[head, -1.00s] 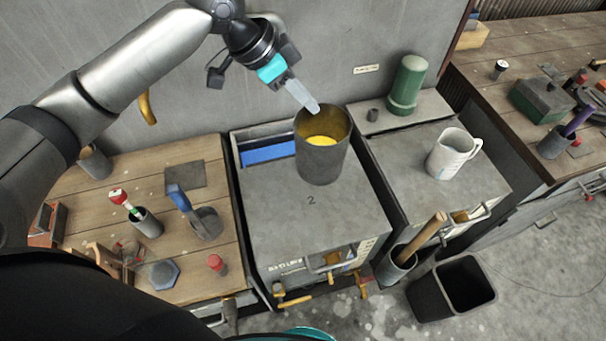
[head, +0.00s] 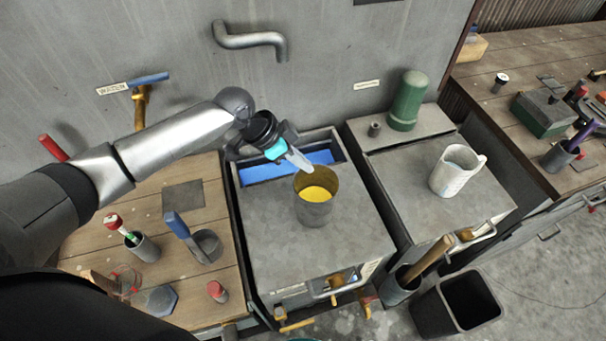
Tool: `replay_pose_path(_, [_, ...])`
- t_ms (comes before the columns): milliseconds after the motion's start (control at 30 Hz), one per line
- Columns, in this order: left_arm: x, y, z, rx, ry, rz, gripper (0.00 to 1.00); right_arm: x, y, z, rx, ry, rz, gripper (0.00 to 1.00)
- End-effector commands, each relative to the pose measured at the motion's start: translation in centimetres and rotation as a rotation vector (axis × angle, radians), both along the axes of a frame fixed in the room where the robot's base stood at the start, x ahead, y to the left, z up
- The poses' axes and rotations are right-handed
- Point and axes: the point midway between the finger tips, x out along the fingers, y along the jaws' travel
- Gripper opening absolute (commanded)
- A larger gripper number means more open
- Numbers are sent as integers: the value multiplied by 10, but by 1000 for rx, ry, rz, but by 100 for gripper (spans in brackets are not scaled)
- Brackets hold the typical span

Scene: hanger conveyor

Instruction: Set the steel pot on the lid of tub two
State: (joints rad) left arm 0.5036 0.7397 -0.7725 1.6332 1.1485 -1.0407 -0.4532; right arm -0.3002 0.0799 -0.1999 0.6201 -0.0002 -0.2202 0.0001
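The steel pot (head: 314,213) is a grey cylinder with yellow contents, upright over the middle of the lid of tub two (head: 268,230). My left gripper (head: 307,168) reaches it from the upper left, with its fingertips at the pot's far rim. It looks shut on that rim; the fingers overlap, so no gap shows. The pot's base is at or just above the lid; I cannot tell whether it touches. The lid's number is hidden behind the pot. My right gripper is not in view.
Behind the lid is an open slot with blue inside (head: 290,170). On the right unit stand a white jug (head: 452,172) and a green cylinder (head: 407,102). The wooden bench (head: 182,197) at left holds tools and cups. The lid around the pot is clear.

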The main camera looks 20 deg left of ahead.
Motion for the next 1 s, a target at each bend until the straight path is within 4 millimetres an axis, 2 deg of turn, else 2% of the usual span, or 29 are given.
replay_pose_path(133, [1, 0, -11, -3, -1, 2, 0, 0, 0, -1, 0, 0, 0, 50])
replay_pose_path(400, [1, -1, -46, -2, -2, 2, 0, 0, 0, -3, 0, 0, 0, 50])
replay_pose_path(833, [1, 0, -52, -3, -2, 2, 0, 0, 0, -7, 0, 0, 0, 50])
replay_pose_path(1000, [0, 0, -52, 0, -1, 1, 21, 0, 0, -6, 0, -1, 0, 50])
